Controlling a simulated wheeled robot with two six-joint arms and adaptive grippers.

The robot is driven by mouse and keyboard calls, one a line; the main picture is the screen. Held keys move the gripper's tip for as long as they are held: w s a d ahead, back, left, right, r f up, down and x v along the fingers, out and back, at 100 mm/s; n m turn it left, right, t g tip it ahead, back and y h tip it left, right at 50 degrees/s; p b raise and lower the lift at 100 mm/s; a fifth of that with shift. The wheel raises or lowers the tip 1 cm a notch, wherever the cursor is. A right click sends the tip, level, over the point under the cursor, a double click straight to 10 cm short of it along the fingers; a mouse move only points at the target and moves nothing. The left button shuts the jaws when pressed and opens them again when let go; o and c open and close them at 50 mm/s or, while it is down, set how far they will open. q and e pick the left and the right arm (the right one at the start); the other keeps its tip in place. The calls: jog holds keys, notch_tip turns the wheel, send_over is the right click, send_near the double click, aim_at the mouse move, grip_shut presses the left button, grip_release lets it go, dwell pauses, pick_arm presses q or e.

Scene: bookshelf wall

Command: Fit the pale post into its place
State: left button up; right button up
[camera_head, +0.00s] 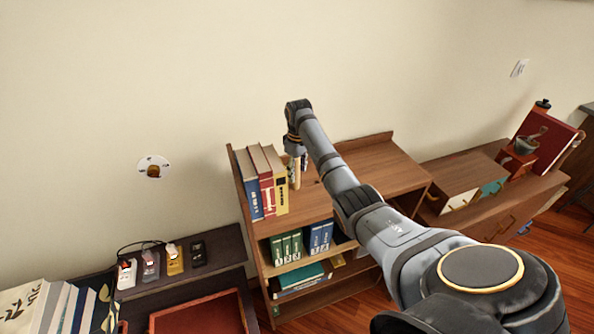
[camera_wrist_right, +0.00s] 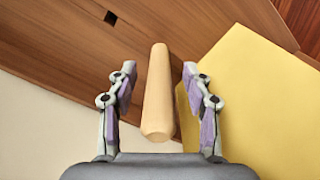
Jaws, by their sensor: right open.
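The pale post (camera_wrist_right: 158,92) is a smooth tan peg in the middle of the right wrist view, between the two fingers with a gap on each side. My right gripper (camera_wrist_right: 160,100) is open around it and touches neither side of it. In the head view my right gripper (camera_head: 296,163) hangs over the shelf top, just right of the upright books, mostly hidden by my arm. My left gripper is out of view.
Upright books (camera_head: 261,180) stand at the left end of the shelf top. The yellow book (camera_wrist_right: 245,95) is close beside my right finger. The shelf top's right part is clear. A low desk (camera_head: 220,247) with small devices stands at left; a cabinet (camera_head: 475,190) at right.

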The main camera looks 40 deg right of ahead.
notch_tip(320, 180, up, 7)
jog(key=shift+s+r, duration=0.1)
jog(key=shift+r, duration=0.05)
dwell(0.6)
